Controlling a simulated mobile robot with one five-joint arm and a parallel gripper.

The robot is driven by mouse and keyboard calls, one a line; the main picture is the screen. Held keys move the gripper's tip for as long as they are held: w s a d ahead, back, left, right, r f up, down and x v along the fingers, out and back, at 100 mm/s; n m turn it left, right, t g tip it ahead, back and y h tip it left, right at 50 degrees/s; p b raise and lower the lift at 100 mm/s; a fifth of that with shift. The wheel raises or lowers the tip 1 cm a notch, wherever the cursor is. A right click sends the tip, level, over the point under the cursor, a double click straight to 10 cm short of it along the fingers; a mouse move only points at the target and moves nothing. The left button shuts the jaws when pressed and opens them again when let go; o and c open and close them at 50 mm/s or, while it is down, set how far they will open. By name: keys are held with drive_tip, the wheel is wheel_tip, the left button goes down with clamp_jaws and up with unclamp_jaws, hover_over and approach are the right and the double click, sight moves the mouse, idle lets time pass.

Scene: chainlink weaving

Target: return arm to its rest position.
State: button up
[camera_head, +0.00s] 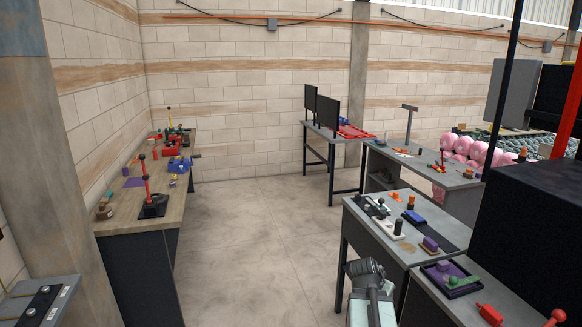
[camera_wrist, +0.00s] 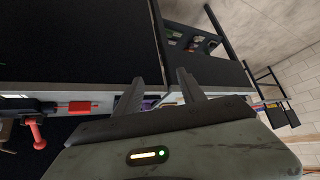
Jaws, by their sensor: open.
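My gripper (camera_wrist: 160,88) shows in the wrist view with its two dark fingers apart and nothing between them. The grey-green gripper body fills the bottom of that view, with a small lit indicator on it. Beyond the fingers are dark table surfaces and a pale table edge, seen tilted. In the head view, a grey-green part of my arm shows at the bottom, right of centre, beside the near end of the grey table (camera_head: 430,235). The fingers cannot be made out in that view.
A wooden workbench (camera_head: 125,215) with a red-handled lever (camera_head: 146,183) stands along the left wall. A tall black cabinet (camera_head: 530,220) stands close on the right. A tray with purple and green pieces (camera_head: 452,278) lies near it. The middle floor (camera_head: 260,225) is clear.

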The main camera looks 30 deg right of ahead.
drive_tip(key=w+a+f+n+y, duration=0.15)
drive_tip(key=w+a, duration=0.25)
drive_tip(key=a, duration=0.5)
drive_tip(key=w+a+f+n+y+b, duration=0.1)
drive_tip(key=w+a+n, duration=0.2)
drive_tip(key=a, duration=0.7)
drive_tip(key=w+a+f+n+y, duration=0.2)
drive_tip(key=w+a, duration=0.2)
drive_tip(key=a, duration=0.5)
drive_tip(key=s+a+f+n+g+y, duration=0.1)
drive_tip(key=s+a+n, duration=0.2)
drive_tip(key=a, duration=0.5)
drive_tip(key=s+a+f+n+g+y, duration=0.1)
drive_tip(key=s+a+n, duration=0.3)
drive_tip(key=a, duration=0.5)
drive_tip(key=shift+a+f+g+y, duration=0.25)
drive_tip(key=shift+g+y, duration=0.2)
drive_tip(key=shift+g, duration=0.15)
drive_tip(key=shift+d, duration=0.2)
drive_tip(key=shift+c, duration=0.4)
